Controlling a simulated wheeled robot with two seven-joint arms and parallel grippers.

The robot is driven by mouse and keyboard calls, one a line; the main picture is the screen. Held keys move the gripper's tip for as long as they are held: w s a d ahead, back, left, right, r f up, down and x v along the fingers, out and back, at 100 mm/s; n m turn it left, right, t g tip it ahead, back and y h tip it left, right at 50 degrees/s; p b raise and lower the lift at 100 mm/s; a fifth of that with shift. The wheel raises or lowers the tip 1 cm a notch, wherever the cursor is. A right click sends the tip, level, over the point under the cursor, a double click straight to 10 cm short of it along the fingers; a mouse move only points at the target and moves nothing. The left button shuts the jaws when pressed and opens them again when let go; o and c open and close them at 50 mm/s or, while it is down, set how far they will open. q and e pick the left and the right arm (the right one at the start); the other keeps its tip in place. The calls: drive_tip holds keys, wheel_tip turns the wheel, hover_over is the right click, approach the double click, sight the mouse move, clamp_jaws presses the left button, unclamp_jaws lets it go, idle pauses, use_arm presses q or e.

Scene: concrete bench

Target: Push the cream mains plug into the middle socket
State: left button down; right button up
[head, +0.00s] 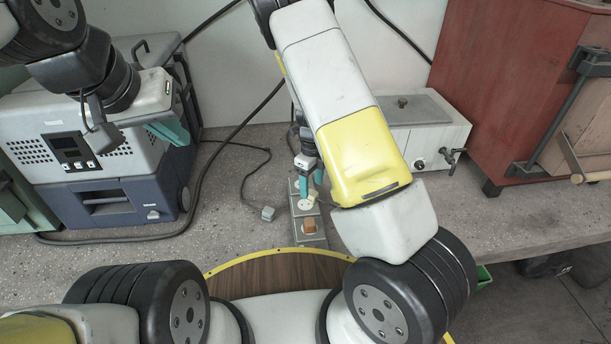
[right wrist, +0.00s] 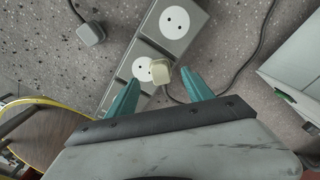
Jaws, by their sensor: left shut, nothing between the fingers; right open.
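The cream mains plug (head: 312,195) is at the right edge of the white middle socket (head: 303,205) on the grey socket strip (head: 317,241). In the right wrist view the plug (right wrist: 160,73) overlaps the edge of the middle socket (right wrist: 141,69), whose face is partly uncovered; I cannot tell whether it touches it. My right gripper (head: 311,184) is open above the strip. In its wrist view the teal fingertips (right wrist: 159,78) stand either side of the plug, with gaps. My left gripper (head: 170,132) is shut and empty, in front of the grey-blue machine.
An orange-brown plug (head: 310,227) sits in the strip's near socket. The far socket (right wrist: 174,22) is empty. A grey plug (head: 268,213) with its cable lies on the bench left of the strip. A white box (head: 425,135) stands behind right, beside a red cabinet (head: 505,80).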

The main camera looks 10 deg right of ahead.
sight(312, 192)
wheel_tip(312, 192, down, 4)
drive_tip(key=shift+f, duration=0.1)
clamp_jaws()
idle(0.4)
